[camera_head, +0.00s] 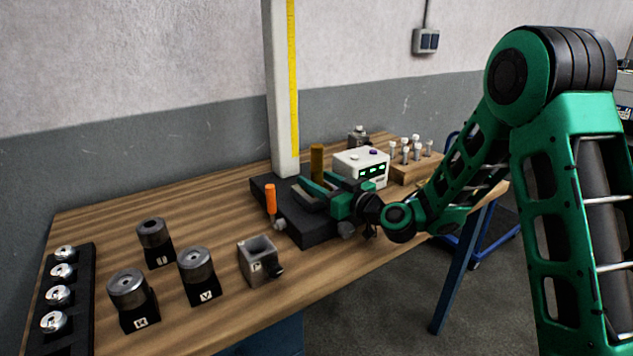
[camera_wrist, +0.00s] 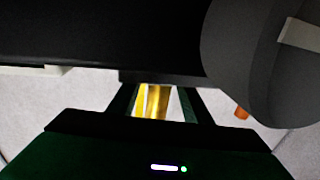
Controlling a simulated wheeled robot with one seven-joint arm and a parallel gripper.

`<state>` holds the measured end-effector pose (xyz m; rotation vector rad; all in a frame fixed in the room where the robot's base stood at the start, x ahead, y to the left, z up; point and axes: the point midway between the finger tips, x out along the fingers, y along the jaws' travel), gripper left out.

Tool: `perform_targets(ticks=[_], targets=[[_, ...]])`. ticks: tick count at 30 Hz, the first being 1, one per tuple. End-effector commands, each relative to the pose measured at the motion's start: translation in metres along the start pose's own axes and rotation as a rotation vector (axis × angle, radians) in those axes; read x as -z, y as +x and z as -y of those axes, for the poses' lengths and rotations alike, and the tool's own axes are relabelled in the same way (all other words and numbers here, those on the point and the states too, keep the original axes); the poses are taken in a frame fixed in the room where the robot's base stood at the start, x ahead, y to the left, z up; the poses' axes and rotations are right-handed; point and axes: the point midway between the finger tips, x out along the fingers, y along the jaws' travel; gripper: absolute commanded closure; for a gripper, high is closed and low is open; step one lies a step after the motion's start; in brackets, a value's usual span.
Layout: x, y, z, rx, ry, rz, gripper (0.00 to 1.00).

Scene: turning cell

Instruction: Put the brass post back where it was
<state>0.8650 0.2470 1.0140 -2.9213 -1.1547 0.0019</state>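The brass post (camera_head: 317,158) stands upright over the black base of the height stand (camera_head: 310,229). Its lower end is hidden by my gripper (camera_head: 312,184). My gripper reaches in from the right, low over the base, with its two green fingers spread. In the wrist view the brass post (camera_wrist: 152,102) shows between the fingers of my gripper (camera_wrist: 160,90), with a narrow light gap on its right side. I cannot tell whether the post is fully between the fingertips or just beyond them.
A white column with a yellow scale (camera_head: 292,80) rises behind the base. An orange handle (camera_head: 270,199) stands at its left. A white box with a green display (camera_head: 361,167) is close behind my gripper. Dark-based cylinders (camera_head: 197,266) and a grey block (camera_head: 258,256) stand front left.

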Motion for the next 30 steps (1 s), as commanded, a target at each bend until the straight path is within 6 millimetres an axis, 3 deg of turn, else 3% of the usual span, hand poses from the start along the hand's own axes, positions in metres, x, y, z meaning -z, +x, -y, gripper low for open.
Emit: perform_targets(ticks=[9, 24, 30], targets=[[-0.001, -0.002, 0.0, -0.001, 0.001, 0.001, 0.55], [0.001, -0.085, -0.003, -0.004, 0.003, 0.002, 0.55], [0.001, -0.103, -0.002, -0.001, 0.001, 0.001, 0.55]])
